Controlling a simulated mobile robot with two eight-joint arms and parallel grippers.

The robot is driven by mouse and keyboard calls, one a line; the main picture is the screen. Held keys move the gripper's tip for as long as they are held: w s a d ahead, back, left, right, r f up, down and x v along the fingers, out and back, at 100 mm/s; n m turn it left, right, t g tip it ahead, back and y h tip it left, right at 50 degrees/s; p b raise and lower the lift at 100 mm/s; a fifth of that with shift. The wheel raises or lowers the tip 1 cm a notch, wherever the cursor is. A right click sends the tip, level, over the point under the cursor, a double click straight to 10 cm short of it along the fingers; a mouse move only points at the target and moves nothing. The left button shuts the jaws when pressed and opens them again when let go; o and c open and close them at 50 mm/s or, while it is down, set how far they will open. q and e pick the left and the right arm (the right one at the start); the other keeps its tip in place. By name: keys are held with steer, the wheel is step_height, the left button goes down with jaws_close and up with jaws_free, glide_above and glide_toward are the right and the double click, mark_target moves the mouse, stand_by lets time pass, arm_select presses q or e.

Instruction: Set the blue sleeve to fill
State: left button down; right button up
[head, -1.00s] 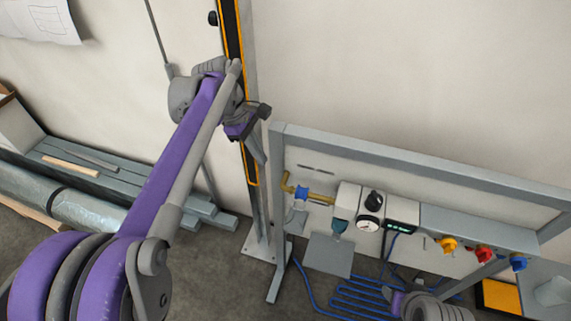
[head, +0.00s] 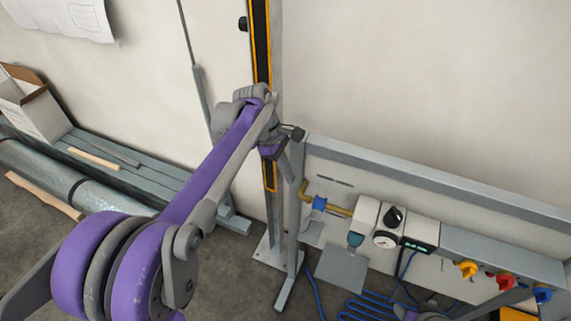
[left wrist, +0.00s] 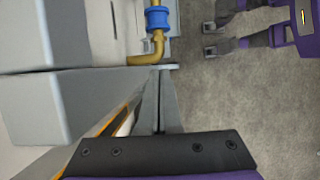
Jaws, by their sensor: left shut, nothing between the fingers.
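The blue sleeve (head: 319,203) sits on a brass pipe at the left end of the grey frame's panel. It also shows at the top of the left wrist view (left wrist: 157,18), above the pipe's bend. My left gripper (head: 295,176) is left of the sleeve and apart from it, at the frame's left post. In the left wrist view its fingers (left wrist: 160,72) are together and empty, with tips just below the brass elbow. My right gripper (left wrist: 210,38) shows at the upper right of the left wrist view, fingers apart and empty. No fill marking is readable.
The grey frame's top rail (head: 430,175) and left post are close to my left gripper. A blue hose (head: 370,305) lies below.

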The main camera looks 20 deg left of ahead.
mark_target(323, 201)
arm_select(q)
steer(key=x, duration=0.4)
steer(key=d, duration=0.3)
steer(key=shift+d, duration=0.5)
steer(key=d, duration=0.4)
steer(key=shift+s+d, duration=0.15)
steer(key=shift+d, duration=0.2)
steer(key=v, duration=1.1)
steer(key=shift+p, duration=0.35)
steer(key=shift+f, duration=0.15)
